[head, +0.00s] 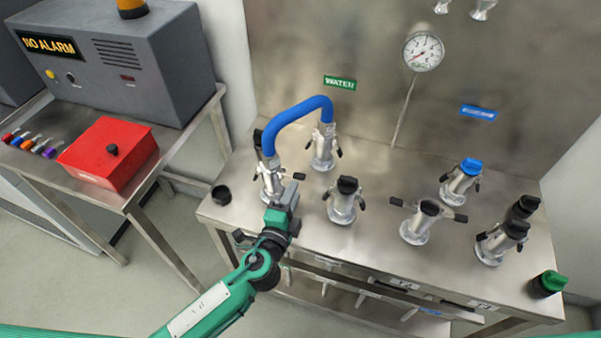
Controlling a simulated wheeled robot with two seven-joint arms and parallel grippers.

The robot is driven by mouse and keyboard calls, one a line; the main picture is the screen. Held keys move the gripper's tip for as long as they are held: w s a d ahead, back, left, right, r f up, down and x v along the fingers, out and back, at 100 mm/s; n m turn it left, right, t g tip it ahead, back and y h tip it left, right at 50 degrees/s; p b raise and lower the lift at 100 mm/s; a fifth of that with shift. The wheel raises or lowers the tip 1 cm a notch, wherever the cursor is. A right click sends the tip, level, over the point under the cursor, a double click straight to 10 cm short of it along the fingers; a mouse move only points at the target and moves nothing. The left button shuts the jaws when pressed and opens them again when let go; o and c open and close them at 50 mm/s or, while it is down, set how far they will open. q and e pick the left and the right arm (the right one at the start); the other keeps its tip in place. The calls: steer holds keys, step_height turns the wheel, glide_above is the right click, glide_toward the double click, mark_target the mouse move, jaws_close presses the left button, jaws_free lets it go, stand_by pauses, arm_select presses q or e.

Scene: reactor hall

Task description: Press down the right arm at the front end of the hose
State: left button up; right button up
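The blue hose (291,112) arches between two metal couplings on the steel bench. Its front end coupling (270,177) stands nearer to me, and its back end coupling (323,150) stands behind it to the right. A black arm (299,176) shows at the right side of the front coupling, close to my gripper. Another black arm (258,141) points up at the coupling's left. My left gripper (289,186) is at the right front of the front coupling, touching or nearly touching the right arm. Its fingers are too small and overlapped to judge. My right gripper is out of view.
A side table holds a red box (108,155) and an alarm unit (125,65).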

mark_target(301, 176)
arm_select(q)
steer(key=p+x, duration=0.1)
steer(key=x, duration=0.5)
steer(key=shift+w, duration=0.2)
jaws_close()
